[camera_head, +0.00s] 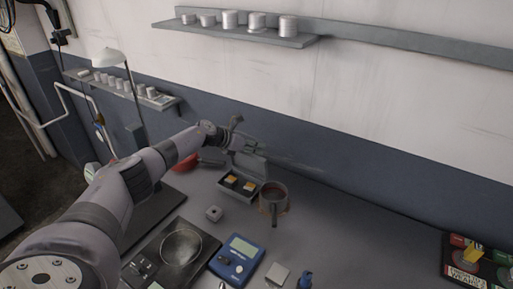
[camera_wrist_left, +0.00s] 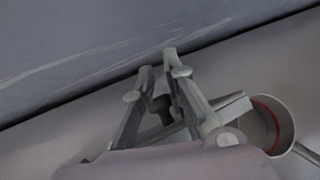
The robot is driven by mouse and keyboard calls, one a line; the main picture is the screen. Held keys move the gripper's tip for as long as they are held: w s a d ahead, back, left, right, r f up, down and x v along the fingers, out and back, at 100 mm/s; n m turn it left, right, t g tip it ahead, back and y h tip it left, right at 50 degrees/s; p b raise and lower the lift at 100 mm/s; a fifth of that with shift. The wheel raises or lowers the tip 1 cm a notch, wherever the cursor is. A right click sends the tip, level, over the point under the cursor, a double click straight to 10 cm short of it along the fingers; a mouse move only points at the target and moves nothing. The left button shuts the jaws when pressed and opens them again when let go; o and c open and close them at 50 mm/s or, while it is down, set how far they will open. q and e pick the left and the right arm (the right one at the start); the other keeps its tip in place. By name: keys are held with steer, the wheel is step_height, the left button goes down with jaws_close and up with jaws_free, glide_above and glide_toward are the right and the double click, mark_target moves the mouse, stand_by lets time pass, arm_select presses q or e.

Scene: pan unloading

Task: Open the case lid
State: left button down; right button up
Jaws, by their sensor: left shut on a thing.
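The small grey case (camera_head: 238,192) sits on the bench near the wall, with small yellow-and-dark items inside. Its lid (camera_head: 253,163) stands raised, roughly upright, at the back of the case. My left gripper (camera_head: 243,138) is at the top of the lid and shut on it. In the left wrist view, the gripper's fingers (camera_wrist_left: 160,66) are close together, with a dark piece between them. A grey strip, likely the lid edge, passes behind the fingers; the exact contact is hidden. My right gripper is not in view.
A metal mug (camera_head: 272,198) stands right beside the case. A red bowl (camera_head: 187,162) is behind my arm. A pan (camera_head: 181,247), a blue meter (camera_head: 238,259) and a small grey block (camera_head: 214,213) lie in front. The bench right of the mug is mostly clear.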

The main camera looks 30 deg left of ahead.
arm_select(q)
steer(key=c, duration=2)
jaws_free()
steer(key=shift+s+a+f, duration=0.1)
steer(key=shift+s+f, duration=0.15)
steer(key=shift+f, duration=0.25)
steer(key=shift+s+a+f, duration=0.1)
steer(key=shift+s+f, duration=0.15)
steer(key=shift+f, duration=0.25)
steer(key=o, duration=0.4)
steer(key=shift+s+a+r, duration=0.1)
steer(key=shift+s+a, duration=0.05)
steer(key=shift+s, duration=0.1)
steer(key=shift+o, duration=0.7)
steer(key=shift+w, duration=0.1)
steer(key=w+r+v, duration=0.1)
steer(key=v, duration=1.1)
steer(key=shift+s+a+r, duration=0.15)
steer(key=shift+a+r, duration=0.05)
steer(key=shift+a, duration=0.05)
